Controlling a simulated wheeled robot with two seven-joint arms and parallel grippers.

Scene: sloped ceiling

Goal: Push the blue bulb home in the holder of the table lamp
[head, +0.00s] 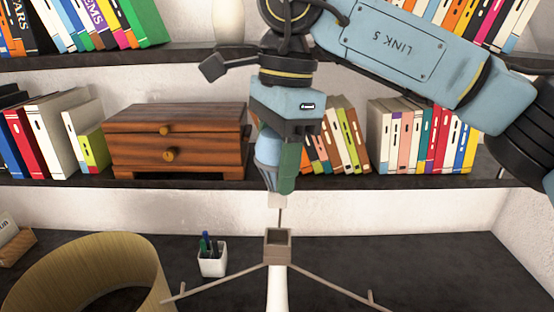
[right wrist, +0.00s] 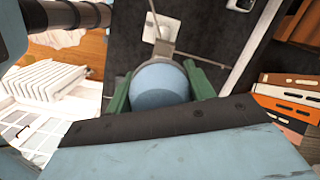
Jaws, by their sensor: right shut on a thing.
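The blue bulb (head: 265,152) is held upright with its pale base (head: 277,200) pointing down. My right gripper (head: 280,180) points down and is shut on the bulb, its green fingers on the bulb's sides. In the right wrist view the rounded blue bulb (right wrist: 160,86) sits between both green fingers. The table lamp's square brown holder (head: 277,246) is open at the top, on a white stem (head: 278,290). The bulb's base is above the holder with a gap between them; a thin upright rod shows in the gap. My left gripper is not in view.
Thin arms (head: 325,283) spread from the holder to both sides. A tan lampshade (head: 95,275) stands at lower left. A white pen cup (head: 212,262) is left of the holder. Behind are shelves with books (head: 425,135) and a wooden box (head: 175,140). The dark surface at right is clear.

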